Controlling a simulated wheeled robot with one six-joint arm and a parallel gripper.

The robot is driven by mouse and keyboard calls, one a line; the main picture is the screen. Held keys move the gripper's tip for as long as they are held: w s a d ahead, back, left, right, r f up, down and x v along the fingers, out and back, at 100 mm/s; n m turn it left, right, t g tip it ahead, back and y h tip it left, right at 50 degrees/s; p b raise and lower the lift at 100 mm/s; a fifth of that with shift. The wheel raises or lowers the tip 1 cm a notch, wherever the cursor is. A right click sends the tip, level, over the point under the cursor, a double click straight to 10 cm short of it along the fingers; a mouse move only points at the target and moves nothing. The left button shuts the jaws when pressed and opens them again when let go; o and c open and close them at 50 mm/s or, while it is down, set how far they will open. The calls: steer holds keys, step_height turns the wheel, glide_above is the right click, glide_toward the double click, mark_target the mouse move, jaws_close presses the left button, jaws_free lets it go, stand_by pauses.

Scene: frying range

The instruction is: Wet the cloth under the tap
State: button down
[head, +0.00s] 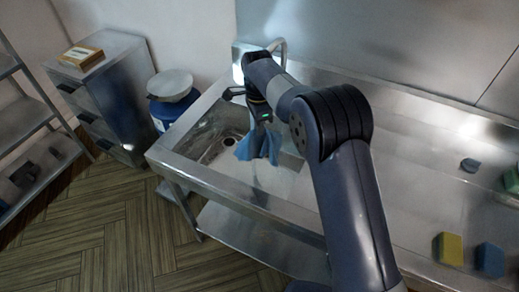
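A blue cloth (258,149) hangs in loose folds from my gripper (260,131), which points down and is shut on it. The fingertips are small and partly hidden by the cloth. The cloth hangs over the steel sink basin (207,134) at the left end of the counter. The tap (281,47) rises behind my wrist; its spout is mostly hidden by my arm. I cannot tell whether water is running or whether the cloth is wet.
The steel counter (410,155) runs right. A yellow sponge (448,248), a blue sponge (489,260) and a green item (511,180) lie on its right part. A blue drum (168,108) and a drawer cabinet (110,95) stand left of the sink. The floor in front is clear.

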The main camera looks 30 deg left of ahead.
steer(key=shift+w+a+r+t+y, duration=0.15)
steer(key=shift+w+a+r+t, duration=0.05)
steer(key=shift+w+r, duration=0.25)
steer(key=shift+w+a+r+t+y, duration=0.2)
steer(key=shift+w+r, duration=0.15)
steer(key=shift+w, duration=0.2)
steer(key=shift+d+f, duration=0.1)
steer(key=s+d+f+b, duration=0.1)
steer(key=s+d+b, duration=0.2)
steer(key=s+b, duration=0.2)
steer(key=shift+s+f, duration=0.25)
steer(key=shift+f, duration=0.15)
stand_by(0.3)
steer(key=shift+d, duration=0.1)
stand_by(0.4)
stand_by(0.9)
